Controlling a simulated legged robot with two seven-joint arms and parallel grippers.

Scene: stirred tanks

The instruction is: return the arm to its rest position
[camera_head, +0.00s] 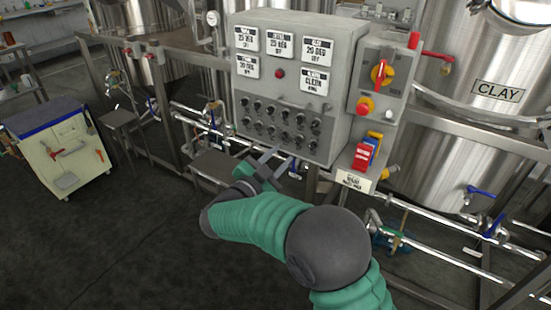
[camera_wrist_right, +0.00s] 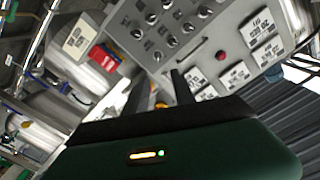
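My right arm in green and dark grey reaches up from the bottom of the head view. My right gripper (camera_head: 278,160) is in front of the lower edge of the grey control box (camera_head: 345,55). In the right wrist view its two dark fingers (camera_wrist_right: 158,82) stand apart with nothing held between them. The box, with its rows of black knobs, lies beyond the fingertips; I cannot tell the exact gap. My left gripper is not in view.
A red rotary switch (camera_head: 381,73) and a red-and-blue item on a small labelled shelf (camera_head: 355,181) are right of the box. A steel tank labelled CLAY (camera_head: 455,150), pipes and rails stand close by. A tool cart (camera_head: 70,160) is at left; dark floor is open at lower left.

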